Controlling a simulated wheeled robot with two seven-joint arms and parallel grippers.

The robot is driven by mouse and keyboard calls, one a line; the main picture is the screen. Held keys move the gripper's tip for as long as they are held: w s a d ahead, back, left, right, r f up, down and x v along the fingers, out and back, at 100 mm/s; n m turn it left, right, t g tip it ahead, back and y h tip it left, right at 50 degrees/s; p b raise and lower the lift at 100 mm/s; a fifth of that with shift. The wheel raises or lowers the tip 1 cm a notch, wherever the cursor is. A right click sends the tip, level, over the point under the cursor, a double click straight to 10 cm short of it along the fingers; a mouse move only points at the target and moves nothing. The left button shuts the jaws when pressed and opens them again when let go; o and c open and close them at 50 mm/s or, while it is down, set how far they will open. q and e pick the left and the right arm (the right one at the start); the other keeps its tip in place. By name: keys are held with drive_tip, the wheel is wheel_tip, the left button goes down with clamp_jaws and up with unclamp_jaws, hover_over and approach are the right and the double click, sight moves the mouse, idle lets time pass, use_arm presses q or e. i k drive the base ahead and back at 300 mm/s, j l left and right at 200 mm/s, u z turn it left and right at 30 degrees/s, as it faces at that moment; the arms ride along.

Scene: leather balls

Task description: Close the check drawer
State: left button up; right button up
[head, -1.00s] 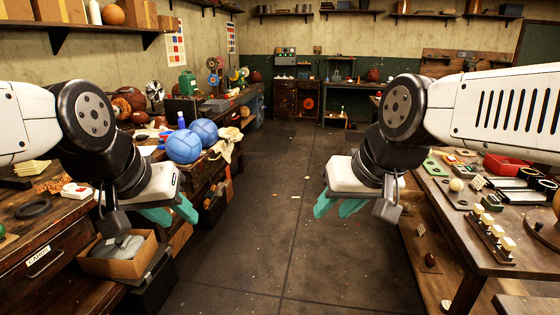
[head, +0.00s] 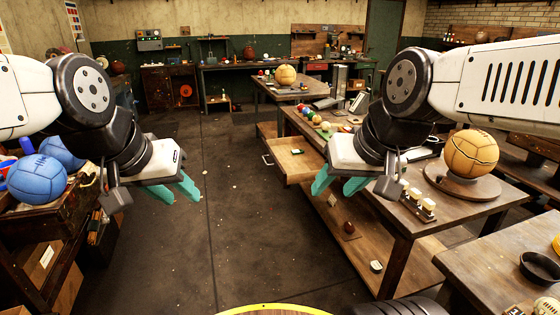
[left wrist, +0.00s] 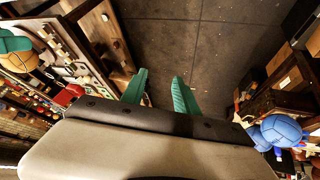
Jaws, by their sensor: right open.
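A wooden drawer (head: 290,168) stands pulled out to the left from under the long workbench on the right, with a metal handle (head: 267,159) on its front. A small green item lies in it. I cannot read any label on it. My left gripper (head: 185,199) hangs over the open floor at left, empty, with its teal fingers apart. The left wrist view also shows these fingers (left wrist: 159,77) apart over bare floor. My right gripper (head: 332,192) is open and empty, nearer to me than the drawer and touching nothing visible.
A workbench corner (head: 410,228) with a lower shelf stands close below my right arm, carrying a tan ball (head: 471,154) on a round stand. Blue balls (head: 37,179) lie on the left bench. A yellow-rimmed round surface (head: 270,309) shows at the bottom edge. The middle aisle is clear.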

sight(289, 169)
drive_tip(key=i+u, duration=0.15)
drive_tip(key=i, duration=0.65)
drive_tip(key=i+l+u, duration=0.2)
drive_tip(key=i, duration=0.65)
drive_tip(key=j, duration=0.1)
